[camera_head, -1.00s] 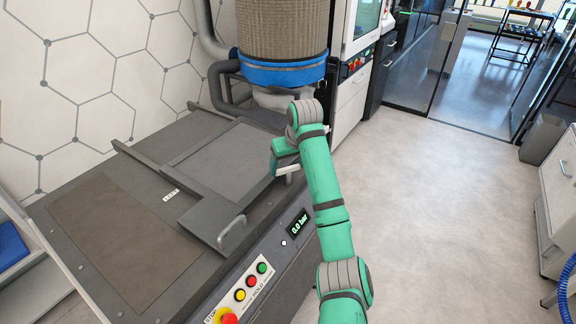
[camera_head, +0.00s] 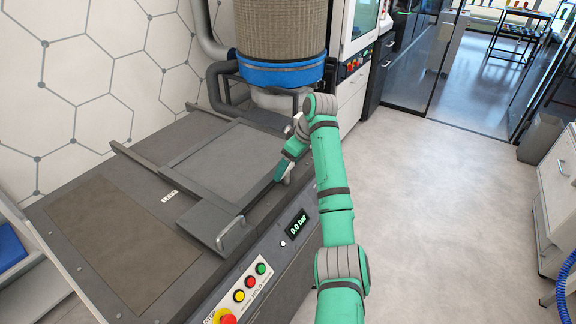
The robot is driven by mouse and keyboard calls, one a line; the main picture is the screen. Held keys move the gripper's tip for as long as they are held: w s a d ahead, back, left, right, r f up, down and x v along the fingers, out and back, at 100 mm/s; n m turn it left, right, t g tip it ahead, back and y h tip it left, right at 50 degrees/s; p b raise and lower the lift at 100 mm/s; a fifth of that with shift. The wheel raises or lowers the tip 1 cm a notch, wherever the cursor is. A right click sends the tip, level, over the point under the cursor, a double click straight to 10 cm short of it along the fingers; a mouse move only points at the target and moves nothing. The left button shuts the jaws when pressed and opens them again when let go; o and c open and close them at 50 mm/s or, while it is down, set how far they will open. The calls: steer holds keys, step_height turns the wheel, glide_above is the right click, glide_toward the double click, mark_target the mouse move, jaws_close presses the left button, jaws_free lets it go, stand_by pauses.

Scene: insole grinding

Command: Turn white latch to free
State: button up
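My green arm reaches over the right edge of the grey machine bench (camera_head: 130,130). My gripper (camera_head: 283,178) points down and left, close to the right edge of the grey sliding plate (camera_head: 222,160). A small pale piece shows right at the fingertips; it may be the white latch or part of my gripper, I cannot tell. The latch is not clearly seen, and whether my gripper touches it is hidden. The fingers are too small and too covered to show whether they are open or shut.
A metal handle (camera_head: 232,234) stands up at the plate's front. The front panel has a 0.0 bar display (camera_head: 299,224) and coloured buttons (camera_head: 250,282). A blue-rimmed cylinder (camera_head: 280,70) stands behind my gripper. The floor (camera_head: 440,210) at right is free.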

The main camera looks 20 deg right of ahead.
stand_by(0.3)
steer(key=o, duration=1.1)
steer(key=shift+c, duration=0.2)
steer(key=v, duration=1.1)
steer(key=shift+f, duration=0.1)
